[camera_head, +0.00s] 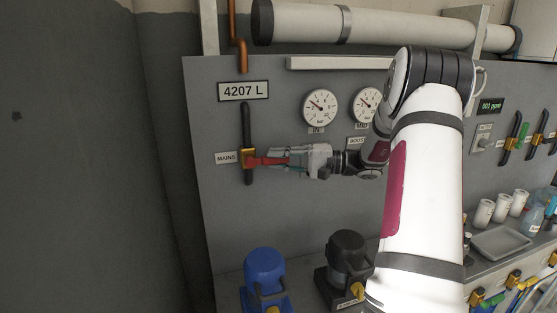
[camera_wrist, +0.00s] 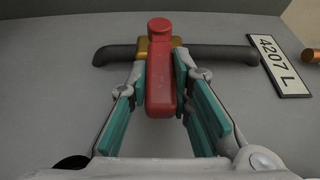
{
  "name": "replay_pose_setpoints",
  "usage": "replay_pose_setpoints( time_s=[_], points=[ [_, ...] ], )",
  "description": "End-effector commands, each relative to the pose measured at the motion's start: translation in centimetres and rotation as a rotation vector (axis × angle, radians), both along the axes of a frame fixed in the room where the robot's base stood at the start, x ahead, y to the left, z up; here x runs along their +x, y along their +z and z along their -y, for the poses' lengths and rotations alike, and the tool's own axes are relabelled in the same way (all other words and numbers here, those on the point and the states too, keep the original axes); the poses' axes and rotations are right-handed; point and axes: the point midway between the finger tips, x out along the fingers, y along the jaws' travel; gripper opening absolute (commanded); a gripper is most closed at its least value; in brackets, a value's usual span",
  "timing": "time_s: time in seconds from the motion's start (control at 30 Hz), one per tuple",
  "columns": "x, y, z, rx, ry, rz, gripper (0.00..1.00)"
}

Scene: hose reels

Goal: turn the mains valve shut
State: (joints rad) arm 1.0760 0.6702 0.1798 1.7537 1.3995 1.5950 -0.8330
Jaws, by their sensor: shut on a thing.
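The mains valve has a red lever handle (camera_head: 268,160) on a brass body, set in a dark vertical pipe (camera_head: 247,125) on the grey panel. The "MAINS" label (camera_head: 227,157) is just left of it. The lever points right, across the pipe. My gripper (camera_head: 285,160) reaches in from the right and is shut on the lever. In the wrist view the red handle (camera_wrist: 160,85) lies between my teal finger pads, with the brass body (camera_wrist: 152,47) and dark pipe (camera_wrist: 215,52) behind it. The pads' exact contact is hard to see.
Two gauges, "IN" (camera_head: 320,107) and "MID" (camera_head: 367,104), sit right of the valve. A sign reading "4207 L" (camera_head: 243,91) is above it. A blue pump (camera_head: 265,278) and a black pump (camera_head: 346,262) stand below. Cups (camera_head: 502,206) and a tray (camera_head: 499,241) are at right.

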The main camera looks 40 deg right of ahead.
Motion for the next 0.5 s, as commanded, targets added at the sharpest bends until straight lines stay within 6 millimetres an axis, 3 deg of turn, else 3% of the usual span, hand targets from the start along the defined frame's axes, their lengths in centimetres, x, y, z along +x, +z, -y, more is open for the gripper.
replay_pose_setpoints(
  time_s=[0.03,0.1,0.5],
  points=[
    [-0.03,-0.32,-0.05,-0.001,0.001,-0.007,0.24],
    [-0.03,-0.3,-0.06,-0.001,0.001,-0.006,0.4],
    [-0.36,-0.12,0.36,-0.001,0.0,-0.002,0.4]
  ],
)
